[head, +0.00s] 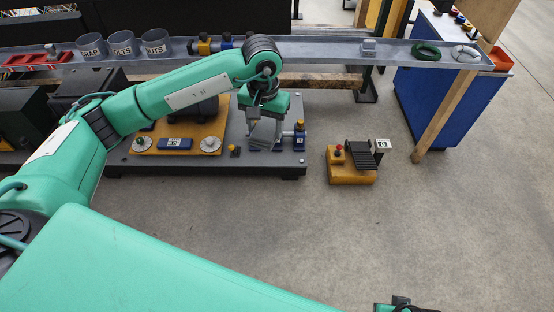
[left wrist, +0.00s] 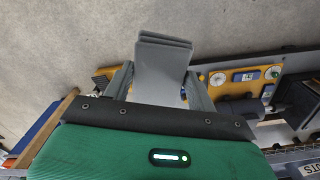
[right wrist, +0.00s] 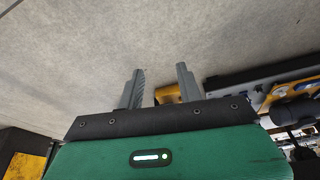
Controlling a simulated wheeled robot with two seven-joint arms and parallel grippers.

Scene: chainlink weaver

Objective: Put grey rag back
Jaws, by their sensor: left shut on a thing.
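The grey rag (head: 264,134) is a folded, layered grey piece. My left gripper (head: 266,113) is shut on it and holds it over the right part of the dark machine base (head: 228,165). In the left wrist view the rag (left wrist: 160,68) sticks out between the two fingers. Whether its lower edge touches the base, I cannot tell. My right gripper (right wrist: 160,90) is open and empty in the right wrist view, with bare floor ahead of it.
A long grey shelf (head: 330,50) behind the base carries labelled cups (head: 122,47), red tools, a small grey block (head: 369,47), a green coil (head: 426,51) and a white coil. A yellow pedal unit (head: 352,172) stands on the floor at right. The floor in front is clear.

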